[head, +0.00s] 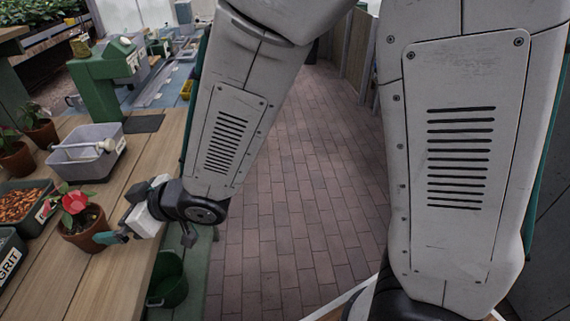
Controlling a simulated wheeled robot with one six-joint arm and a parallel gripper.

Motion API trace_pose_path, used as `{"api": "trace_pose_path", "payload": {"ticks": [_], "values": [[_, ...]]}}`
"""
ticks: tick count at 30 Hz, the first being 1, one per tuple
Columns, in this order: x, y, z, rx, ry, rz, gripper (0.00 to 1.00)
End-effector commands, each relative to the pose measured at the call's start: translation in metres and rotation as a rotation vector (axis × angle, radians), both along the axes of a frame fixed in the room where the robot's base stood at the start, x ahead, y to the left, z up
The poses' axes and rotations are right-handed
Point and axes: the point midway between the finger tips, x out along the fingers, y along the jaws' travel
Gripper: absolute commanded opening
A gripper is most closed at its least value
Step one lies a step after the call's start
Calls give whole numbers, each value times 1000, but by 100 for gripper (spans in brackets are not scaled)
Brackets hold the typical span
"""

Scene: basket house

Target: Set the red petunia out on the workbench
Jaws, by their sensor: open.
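The red petunia (75,202) has a red bloom and green leaves and grows in a terracotta pot (85,229). The pot stands upright on the wooden workbench (155,165), near its lower left part. My gripper (112,230) is open at the pot's right side, with a teal fingertip very close to the pot wall. I cannot tell whether it touches. The far finger is partly unclear.
A grey tub (85,165) with a white-handled tool stands behind the pot. A bin of brown pellets (18,207) and a GRIT bin (10,262) are at left. Two more potted plants (35,128) stand beyond. A green bucket (168,282) is below the bench edge. The brick aisle (300,190) is clear.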

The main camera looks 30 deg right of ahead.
Motion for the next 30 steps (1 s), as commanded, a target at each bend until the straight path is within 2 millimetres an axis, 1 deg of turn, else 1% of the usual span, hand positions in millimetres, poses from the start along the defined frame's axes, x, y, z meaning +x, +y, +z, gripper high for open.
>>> {"api": "trace_pose_path", "payload": {"ticks": [2, 4, 5, 6, 8, 9, 11, 12, 14, 15, 16, 17, 18, 19, 21, 24, 27, 30], "values": [[12, -22, 10, -43, 8, -62, 100], [24, -56, 20, -108, 34, -152, 100], [29, -74, 26, -140, 53, -200, 100], [33, -101, 34, -186, 81, -266, 100], [32, -144, 45, -252, 142, -370, 100], [27, -172, 52, -294, 189, -436, 100], [14, -212, 62, -345, 269, -529, 100], [1, -237, 69, -375, 328, -585, 100], [-24, -270, 78, -413, 423, -661, 100], [-43, -289, 84, -431, 489, -706, 100], [-59, -302, 88, -442, 540, -736, 100], [-75, -312, 92, -452, 588, -760, 100], [-96, -324, 97, -461, 653, -788, 100], [-111, -331, 101, -466, 699, -805, 100], [-144, -341, 107, -473, 793, -832, 100], [-178, -348, 114, -476, 891, -848, 100], [-197, -349, 117, -478, 947, -851, 100], [-204, -350, 118, -480, 967, -850, 100]]}}
